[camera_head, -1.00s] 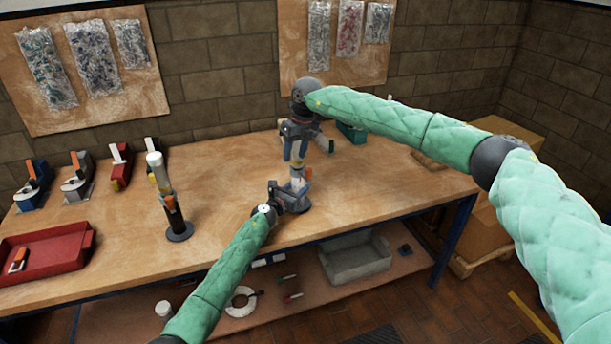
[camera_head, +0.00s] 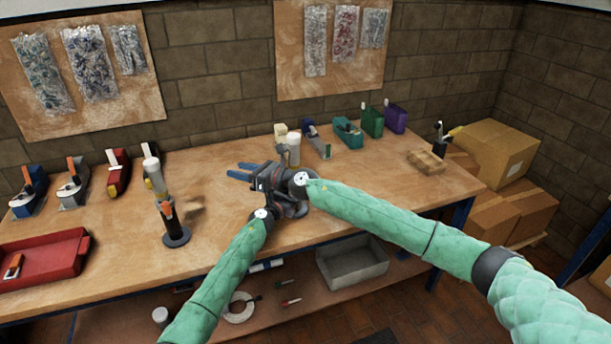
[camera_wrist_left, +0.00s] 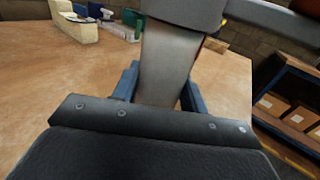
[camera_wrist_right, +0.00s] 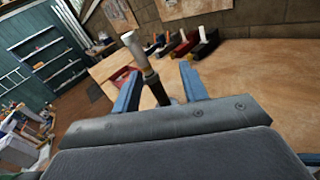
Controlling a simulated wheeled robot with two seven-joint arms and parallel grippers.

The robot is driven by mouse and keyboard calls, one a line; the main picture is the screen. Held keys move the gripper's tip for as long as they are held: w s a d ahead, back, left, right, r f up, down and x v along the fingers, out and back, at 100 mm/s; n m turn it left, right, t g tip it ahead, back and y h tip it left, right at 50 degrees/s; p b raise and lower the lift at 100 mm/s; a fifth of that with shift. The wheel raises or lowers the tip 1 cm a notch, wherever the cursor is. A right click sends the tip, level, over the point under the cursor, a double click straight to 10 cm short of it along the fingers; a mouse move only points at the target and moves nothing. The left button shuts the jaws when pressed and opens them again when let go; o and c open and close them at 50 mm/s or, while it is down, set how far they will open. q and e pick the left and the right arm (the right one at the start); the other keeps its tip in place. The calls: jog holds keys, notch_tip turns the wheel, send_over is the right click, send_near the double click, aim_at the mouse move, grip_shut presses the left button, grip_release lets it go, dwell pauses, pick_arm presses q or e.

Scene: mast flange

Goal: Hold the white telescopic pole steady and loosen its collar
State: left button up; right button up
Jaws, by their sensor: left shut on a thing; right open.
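My left gripper (camera_head: 286,202) is at the bench front, largely hidden in the head view behind my right wrist. In the left wrist view its blue fingers close on the grey tube of an upright pole (camera_wrist_left: 168,65), with a wider grey part above. A white cylinder (camera_head: 293,148) rising behind my right wrist looks like this pole's top; its collar is hidden. My right gripper (camera_head: 237,173) is open and empty above the bench, fingers pointing left. A second pole (camera_head: 155,175), white above, dark below, with an orange lever, stands left on a round base; it shows beyond the right fingers (camera_wrist_right: 133,45).
A red tray (camera_head: 45,262) and several clamp-like tools (camera_head: 118,172) are at the bench's left. Green and purple holders (camera_head: 372,121) stand at the back right. A grey bin (camera_head: 352,265) is on the lower shelf. Cardboard boxes (camera_head: 500,150) stand right. Bench between poles is clear.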

jog(key=s+d+f+m+t+h, duration=0.1)
jog(key=d+f+m+t+h, duration=0.45)
jog(key=d, duration=0.45)
jog(key=s+d+f+m+t+h, duration=0.25)
jog(key=d+m+t+h, duration=0.3)
jog(key=d+h, duration=0.4)
jog(key=shift+n, duration=0.3)
jog(key=w, duration=0.8)
jog(key=w+a, duration=0.1)
jog(key=w, duration=0.3)
jog(key=shift+w+f, duration=0.15)
jog(key=shift+c, duration=0.2)
grip_shut()
